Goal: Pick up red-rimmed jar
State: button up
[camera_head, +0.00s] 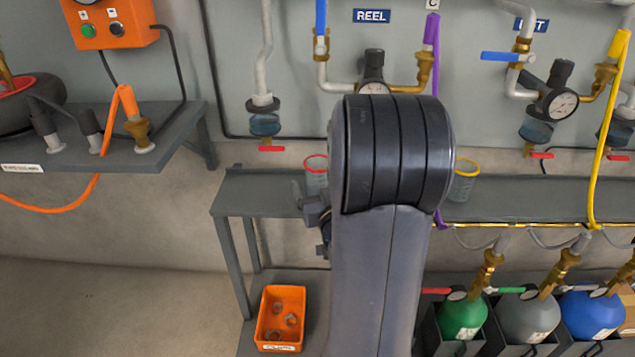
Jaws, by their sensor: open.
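The red-rimmed jar (315,176) is a clear glass with a red ring at its top. It stands upright on the grey shelf (255,193), left of my arm, and its right edge is close to the arm's outline. My gripper (304,197) shows only in part at the left edge of my arm, just below and in front of the jar in the picture. It is open. Most of it is hidden behind my arm, and I cannot tell whether it touches the jar.
A yellow-rimmed jar (465,182) stands on the same shelf, right of my arm. Pipes and gauges (557,102) hang above. An orange bin (281,318) holds several small parts below. Green (463,318), grey and blue cylinders stand lower right. The shelf's left end is clear.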

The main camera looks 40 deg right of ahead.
aim_at(315, 167)
jog(key=shift+w+d, duration=0.3)
jog(key=shift+d, duration=0.05)
jog(key=x, duration=0.2)
jog(key=b+x, duration=0.1)
jog(key=x, duration=0.2)
jog(key=shift+s+d+r, duration=0.15)
jog(key=shift+d, duration=0.15)
jog(key=c, duration=1.1)
